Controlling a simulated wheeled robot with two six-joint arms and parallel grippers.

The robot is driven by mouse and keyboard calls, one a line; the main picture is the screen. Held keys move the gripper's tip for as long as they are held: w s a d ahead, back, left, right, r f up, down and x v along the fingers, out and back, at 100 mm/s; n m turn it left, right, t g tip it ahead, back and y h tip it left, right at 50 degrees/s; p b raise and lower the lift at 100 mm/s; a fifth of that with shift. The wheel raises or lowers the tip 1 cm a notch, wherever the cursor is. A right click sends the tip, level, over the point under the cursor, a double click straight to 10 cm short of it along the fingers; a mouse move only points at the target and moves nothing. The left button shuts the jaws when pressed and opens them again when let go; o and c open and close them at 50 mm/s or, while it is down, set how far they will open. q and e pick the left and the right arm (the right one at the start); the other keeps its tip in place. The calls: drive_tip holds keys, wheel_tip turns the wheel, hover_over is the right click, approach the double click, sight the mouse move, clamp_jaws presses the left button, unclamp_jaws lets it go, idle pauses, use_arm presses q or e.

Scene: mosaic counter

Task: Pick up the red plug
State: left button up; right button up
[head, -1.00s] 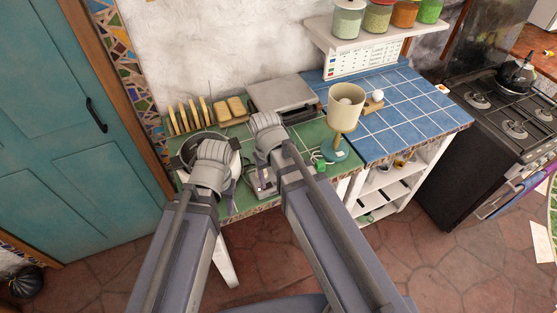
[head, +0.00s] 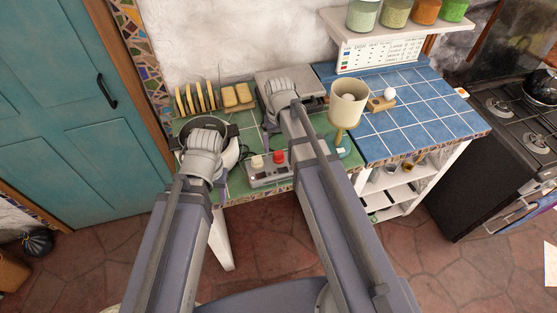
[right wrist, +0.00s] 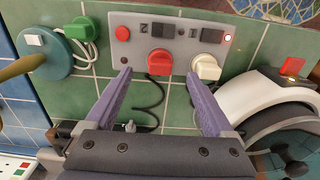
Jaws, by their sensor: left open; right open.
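The red plug (head: 279,156) sits in a grey power strip (head: 268,175) near the front edge of the green-tiled counter. A white plug (head: 257,161) sits beside it. The right wrist view shows the red plug (right wrist: 158,62) upright in its socket, between the fingertips of my open, empty right gripper (right wrist: 160,73) as seen in the picture. The right fingertip appears close to the white plug (right wrist: 207,67); I cannot tell whether they touch. In the head view my right gripper (head: 283,98) is behind the strip. My left gripper (head: 204,148) is further left, its fingers hidden.
A white round appliance (right wrist: 262,105) is close beside the strip. A toast rack (head: 195,98) and a grey flat appliance (head: 305,80) stand at the back.

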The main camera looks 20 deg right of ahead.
sight(278, 152)
drive_tip(key=shift+w+f+b, duration=0.15)
drive_tip(key=shift+f+b, duration=2.4)
drive_tip(key=shift+f, duration=0.2)
drive_tip(key=shift+r, duration=0.15)
drive_tip(key=shift+c, duration=0.3)
clamp_jaws()
